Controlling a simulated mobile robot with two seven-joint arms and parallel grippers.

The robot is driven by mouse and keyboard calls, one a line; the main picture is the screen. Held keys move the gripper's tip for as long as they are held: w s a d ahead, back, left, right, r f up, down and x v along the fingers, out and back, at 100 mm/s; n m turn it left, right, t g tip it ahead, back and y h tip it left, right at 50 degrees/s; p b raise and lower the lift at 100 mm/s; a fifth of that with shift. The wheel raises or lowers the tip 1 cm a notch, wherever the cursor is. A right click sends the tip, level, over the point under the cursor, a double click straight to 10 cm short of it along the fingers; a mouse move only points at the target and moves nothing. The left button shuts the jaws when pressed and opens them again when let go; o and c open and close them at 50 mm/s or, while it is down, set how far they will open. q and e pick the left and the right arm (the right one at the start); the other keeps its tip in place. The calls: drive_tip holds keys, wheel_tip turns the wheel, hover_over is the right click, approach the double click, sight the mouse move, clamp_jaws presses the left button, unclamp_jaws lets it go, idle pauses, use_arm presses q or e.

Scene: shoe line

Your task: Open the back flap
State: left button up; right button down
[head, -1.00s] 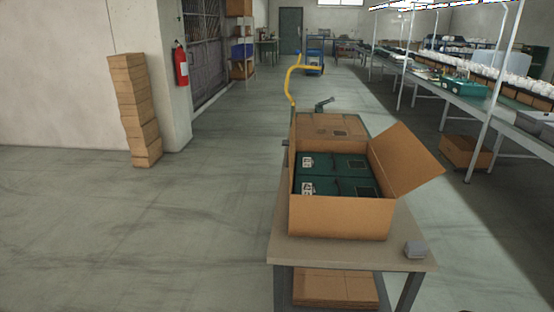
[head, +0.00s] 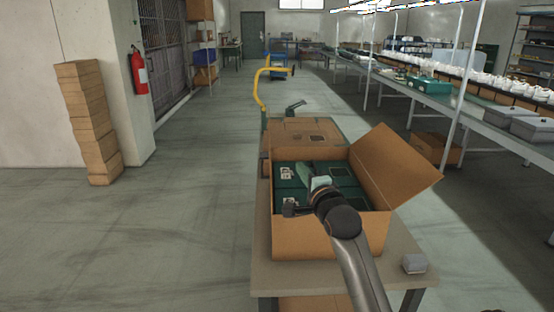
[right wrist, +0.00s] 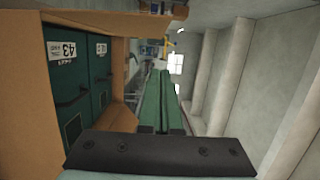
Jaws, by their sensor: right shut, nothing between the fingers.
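An open cardboard box (head: 300,238) stands on a table in the head view. Green shoe boxes (head: 346,173) with white labels lie inside it; they also show at the left of the right wrist view (right wrist: 75,72). One flap (head: 398,160) leans outward on the right side. A flat brown cardboard surface (head: 300,130) shows behind the box; I cannot tell if it is the back flap. My right gripper (head: 302,170) is over the shoe boxes, pointing toward the far side. Its green fingers (right wrist: 157,102) are together and empty. My left gripper is not in view.
A small grey object (head: 414,263) lies on the table's (head: 265,275) front right corner. A yellow handle (head: 261,85) rises behind the box. A long workbench (head: 490,115) runs along the right. Floor to the left is clear, up to a carton stack (head: 88,120).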

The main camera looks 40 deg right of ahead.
drive_tip(key=w, duration=1)
drive_tip(key=shift+d+p, duration=0.3)
drive_tip(key=shift+p, duration=0.1)
drive_tip(key=shift+w+a, duration=0.1)
drive_tip(key=shift+w, duration=0.05)
drive_tip(key=shift+w+a+r+n+p, duration=0.1)
drive_tip(key=shift+w+a+n+p, duration=0.45)
drive_tip(key=shift+a+n+p, duration=0.1)
drive_tip(key=w+a+f+n+g, duration=0.2)
drive_tip(key=w+a+f+n, duration=0.1)
drive_tip(key=w+a+n, duration=0.2)
drive_tip(key=shift+w+a+n, duration=0.35)
drive_tip(key=shift+a, duration=0.5)
drive_tip(key=shift+r, duration=0.1)
